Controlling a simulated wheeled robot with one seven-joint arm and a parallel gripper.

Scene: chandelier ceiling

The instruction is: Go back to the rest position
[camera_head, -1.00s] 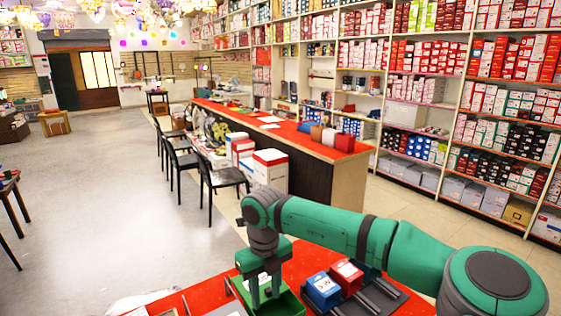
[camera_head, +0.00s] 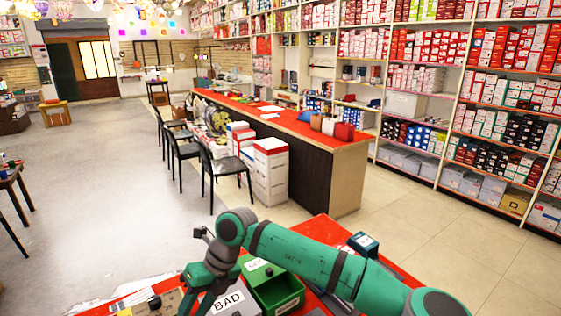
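My gripper (camera_head: 197,298) is at the bottom of the head view, low over the red-topped table, at the end of my green and grey arm. It points down beside the bin labelled BAD (camera_head: 228,303) and overlaps part of it in the picture. Its fingertips are hard to make out, so I cannot tell whether it is open or shut. I see nothing clearly held in it. A green bin (camera_head: 291,303) with a white label stands just right of the BAD bin.
A small dark box (camera_head: 363,242) with a pale top is on the table's right, behind my arm. A grey item with a black knob (camera_head: 155,303) is at the front left. A long red counter (camera_head: 290,127), black chairs (camera_head: 222,168) and white boxes (camera_head: 270,175) stand beyond.

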